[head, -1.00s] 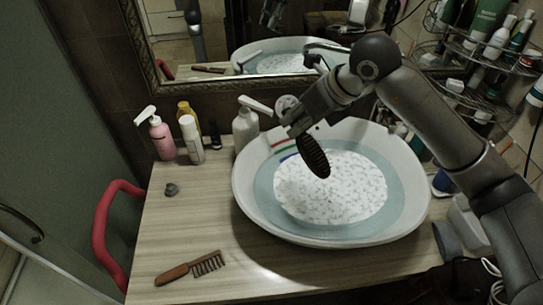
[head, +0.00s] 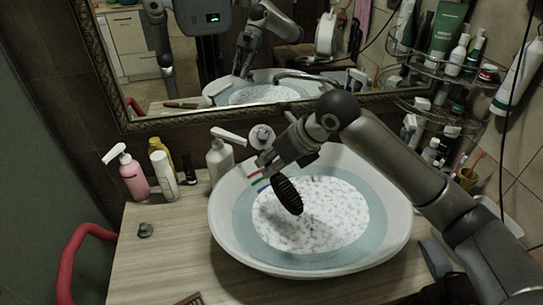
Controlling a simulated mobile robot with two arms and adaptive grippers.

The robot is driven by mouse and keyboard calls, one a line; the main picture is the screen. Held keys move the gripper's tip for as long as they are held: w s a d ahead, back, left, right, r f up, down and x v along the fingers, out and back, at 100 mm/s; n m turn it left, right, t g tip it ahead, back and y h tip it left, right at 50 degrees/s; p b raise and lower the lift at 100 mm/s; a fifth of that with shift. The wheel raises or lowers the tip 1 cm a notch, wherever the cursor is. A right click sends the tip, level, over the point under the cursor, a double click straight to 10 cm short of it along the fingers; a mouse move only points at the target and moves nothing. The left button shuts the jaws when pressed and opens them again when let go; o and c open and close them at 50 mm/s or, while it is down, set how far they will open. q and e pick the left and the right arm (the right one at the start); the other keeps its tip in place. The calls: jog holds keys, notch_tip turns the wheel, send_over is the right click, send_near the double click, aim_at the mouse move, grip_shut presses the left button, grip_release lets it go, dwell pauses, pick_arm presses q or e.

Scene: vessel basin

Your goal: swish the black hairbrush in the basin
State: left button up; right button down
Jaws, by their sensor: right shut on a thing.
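The black hairbrush (head: 287,196) hangs bristle head down over the left part of the basin (head: 222,236). My right gripper (head: 268,168) is shut on its handle, above the basin's back left side. The basin is a white oval vessel with bluish water and a speckled white patch (head: 325,222) in the middle. The brush's lower end overlaps this patch, with a darker shade beside it; I cannot tell whether it touches the water. The fingertips and handle are partly hidden. My left gripper is not in view.
A pink pump bottle (head: 131,177), a white bottle (head: 164,176) and a white pump dispenser (head: 220,160) stand left of the basin. A wire shelf (head: 440,70) is at right, a mirror behind.

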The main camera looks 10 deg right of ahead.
notch_tip(320, 180, down, 9)
jog(key=b, duration=0.7)
jog(key=shift+r, duration=0.2)
jog(key=shift+d, duration=0.15)
jog(key=shift+d, duration=0.45)
jog(key=shift+a, duration=0.1)
jog(key=shift+a+b, duration=0.4)
jog(key=shift+a, duration=0.15)
jog(key=shift+d, duration=0.15)
jog(key=shift+d+b, duration=0.3)
jog(key=shift+d, duration=0.2)
jog(key=shift+a, duration=0.2)
